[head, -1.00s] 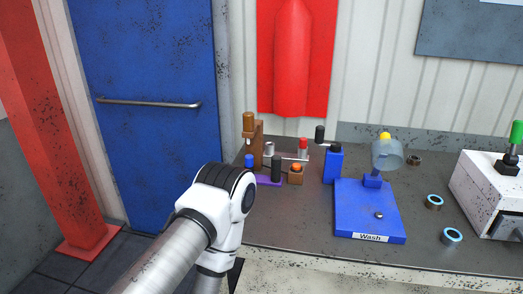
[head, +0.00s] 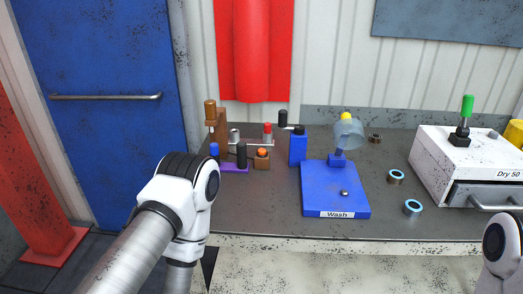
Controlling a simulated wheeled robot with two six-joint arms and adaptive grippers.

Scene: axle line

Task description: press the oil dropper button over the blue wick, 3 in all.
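A purple base (head: 235,170) stands at the left end of the table, carrying a blue upright cylinder (head: 214,150) that may be the blue wick, and a black upright cylinder (head: 241,154). A brown stand with a brown knob (head: 210,108) rises behind the blue cylinder. An orange button (head: 262,152) sits on a small brown block (head: 261,163) to the right of the black one. I cannot tell for sure which part is the oil dropper. My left arm shows in front of the table's left end, but its gripper is out of view. Only a link of my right arm shows at the right edge.
A blue wash stand (head: 335,195) with a clear cup (head: 349,134), a blue bottle (head: 298,148) and a red-topped post (head: 267,130) share the table. The table's front right is bare.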

